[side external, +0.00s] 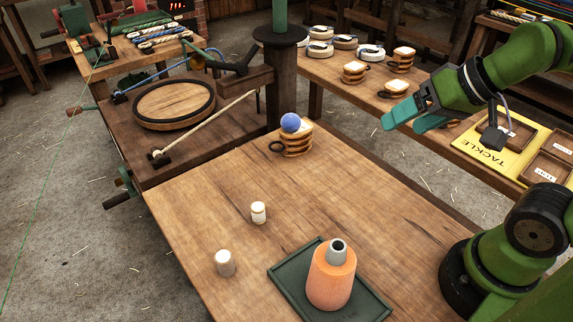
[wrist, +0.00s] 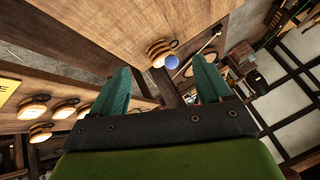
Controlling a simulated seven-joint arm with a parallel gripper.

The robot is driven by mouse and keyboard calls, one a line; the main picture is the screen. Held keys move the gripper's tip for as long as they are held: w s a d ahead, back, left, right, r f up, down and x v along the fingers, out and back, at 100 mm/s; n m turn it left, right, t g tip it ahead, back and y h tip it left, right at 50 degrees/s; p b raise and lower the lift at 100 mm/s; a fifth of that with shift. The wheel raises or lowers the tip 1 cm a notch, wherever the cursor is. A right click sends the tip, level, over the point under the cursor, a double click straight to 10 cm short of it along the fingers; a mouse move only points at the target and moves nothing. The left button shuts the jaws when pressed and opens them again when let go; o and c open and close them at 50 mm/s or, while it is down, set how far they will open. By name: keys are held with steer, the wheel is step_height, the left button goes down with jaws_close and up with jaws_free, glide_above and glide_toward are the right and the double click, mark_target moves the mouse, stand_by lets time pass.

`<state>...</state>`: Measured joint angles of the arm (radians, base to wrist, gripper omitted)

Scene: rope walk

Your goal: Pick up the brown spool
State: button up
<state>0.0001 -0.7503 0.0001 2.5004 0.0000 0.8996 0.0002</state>
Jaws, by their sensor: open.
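A small brownish-grey cylinder with a paler top (side external: 225,264) stands upright on the near left of the wooden table; it looks like the brown spool, though its colour is dull. A cream spool-like piece (side external: 258,213) stands a little behind it. My gripper (side external: 411,119) is open and empty, high at the right of the side external view, well apart from both. In the wrist view my gripper (wrist: 164,82) shows two spread teal fingers with nothing between them touching. I cannot make out the brown spool in the wrist view.
An orange cone (side external: 331,278) stands on a dark green tray (side external: 286,276) at the table's front. A wooden banded mug (side external: 296,146) with a blue ball (side external: 291,122) on top stands at the back. A dark post (side external: 282,85) rises behind. The table's middle (side external: 340,205) is clear.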

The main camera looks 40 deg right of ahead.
steer(key=shift+c, duration=1.2)
steer(key=shift+a, duration=0.1)
